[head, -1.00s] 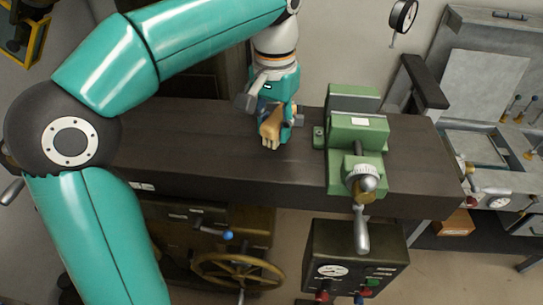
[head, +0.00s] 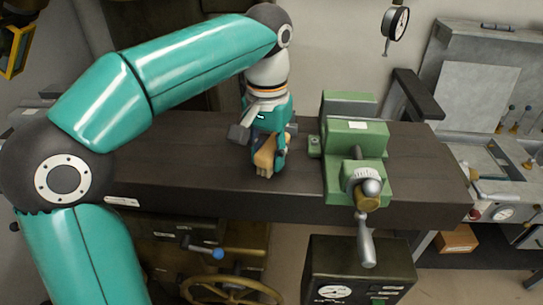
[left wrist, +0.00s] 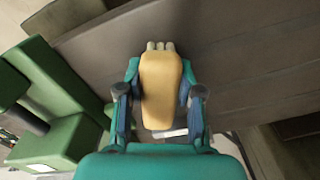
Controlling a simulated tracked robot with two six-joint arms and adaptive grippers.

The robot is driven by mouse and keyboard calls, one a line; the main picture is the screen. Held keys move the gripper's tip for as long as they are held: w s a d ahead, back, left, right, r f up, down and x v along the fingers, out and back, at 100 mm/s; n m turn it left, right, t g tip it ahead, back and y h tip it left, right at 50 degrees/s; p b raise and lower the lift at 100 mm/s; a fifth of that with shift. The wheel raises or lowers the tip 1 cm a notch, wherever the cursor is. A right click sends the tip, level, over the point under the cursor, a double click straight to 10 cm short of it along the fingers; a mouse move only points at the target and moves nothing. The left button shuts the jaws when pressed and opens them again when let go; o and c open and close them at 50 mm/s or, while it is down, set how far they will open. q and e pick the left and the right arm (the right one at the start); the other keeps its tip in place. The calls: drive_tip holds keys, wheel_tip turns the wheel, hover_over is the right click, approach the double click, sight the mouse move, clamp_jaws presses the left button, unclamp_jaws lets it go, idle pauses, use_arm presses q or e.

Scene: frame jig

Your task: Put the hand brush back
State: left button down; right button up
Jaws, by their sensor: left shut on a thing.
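The hand brush (head: 264,158) has a tan wooden body with pale bristle tufts at its end. My left gripper (head: 268,150) is shut on it above the dark workbench (head: 200,165), to the left of the green vise. In the left wrist view the brush (left wrist: 161,85) lies between the two fingers of my left gripper (left wrist: 160,98), with the tufts at its far end. Whether the brush touches the bench top is hard to tell. My right gripper is not in view.
A green vise (head: 355,135) with a handle at its front stands on the bench just right of the brush. A grey machine (head: 490,170) stands at the far right. A dial gauge (head: 398,22) hangs on the wall. The bench left of the brush is clear.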

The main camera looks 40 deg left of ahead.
sight(268, 149)
use_arm(q)
drive_tip(key=c, duration=0.7)
unclamp_jaws()
drive_tip(key=shift+f, duration=0.1)
drive_tip(key=shift+c, duration=0.2)
wheel_tip(268, 149, up, 12)
drive_tip(key=p, duration=0.3)
